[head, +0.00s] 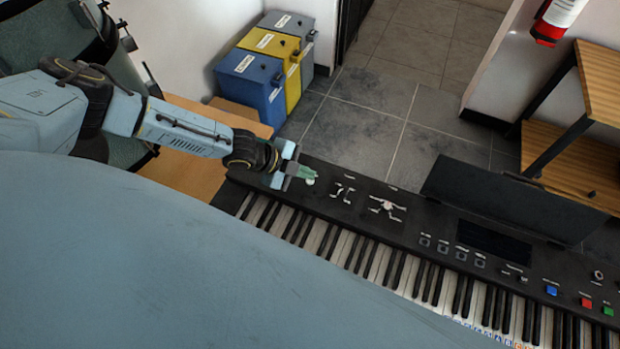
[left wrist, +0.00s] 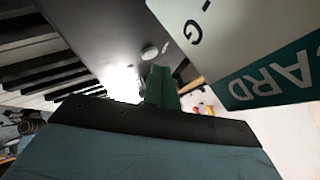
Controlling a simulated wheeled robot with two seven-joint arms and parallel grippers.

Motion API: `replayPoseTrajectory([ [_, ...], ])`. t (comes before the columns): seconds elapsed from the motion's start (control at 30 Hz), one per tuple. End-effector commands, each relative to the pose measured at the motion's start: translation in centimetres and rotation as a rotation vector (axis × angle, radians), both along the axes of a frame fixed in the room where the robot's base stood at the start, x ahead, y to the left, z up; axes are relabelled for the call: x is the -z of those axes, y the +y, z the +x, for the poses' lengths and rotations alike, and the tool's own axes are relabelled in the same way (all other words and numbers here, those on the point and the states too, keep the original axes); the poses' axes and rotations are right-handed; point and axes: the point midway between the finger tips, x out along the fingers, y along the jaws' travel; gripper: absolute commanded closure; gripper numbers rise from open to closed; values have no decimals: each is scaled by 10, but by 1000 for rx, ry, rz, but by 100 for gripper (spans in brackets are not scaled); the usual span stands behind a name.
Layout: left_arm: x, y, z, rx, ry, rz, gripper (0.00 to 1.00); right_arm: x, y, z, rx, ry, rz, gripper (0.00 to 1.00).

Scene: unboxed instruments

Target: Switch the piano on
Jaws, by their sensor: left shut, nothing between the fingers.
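The black piano (head: 400,224) stretches from the middle to the lower right of the head view, its keys facing me. A small round white button or knob (head: 310,181) sits at the left end of its top panel; it also shows in the left wrist view (left wrist: 149,52). My left gripper (head: 311,173) is shut and empty, its green fingertips right beside this round control. I cannot tell whether they touch it. Blue (head: 551,290), red (head: 587,302) and green (head: 608,310) buttons are at the piano's right. My right gripper is not in view.
Blue, yellow and grey bins (head: 252,82) stand behind my left arm. A wooden shelf (head: 575,160) and a red extinguisher (head: 550,30) are at the right. A dark music stand (head: 510,195) rises behind the piano. Tiled floor (head: 385,105) lies open beyond.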

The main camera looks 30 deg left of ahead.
Motion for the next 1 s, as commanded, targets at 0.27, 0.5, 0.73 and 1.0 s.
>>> replayPoseTrajectory([
  [0.27,0,0,0,0,0,0,100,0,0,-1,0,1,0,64],
  [0.5,0,0,0,0,0,0,100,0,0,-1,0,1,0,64],
  [0.73,6,0,0,0,0,0,100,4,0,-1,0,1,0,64],
  [1.0,9,0,0,0,0,0,100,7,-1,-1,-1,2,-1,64],
])
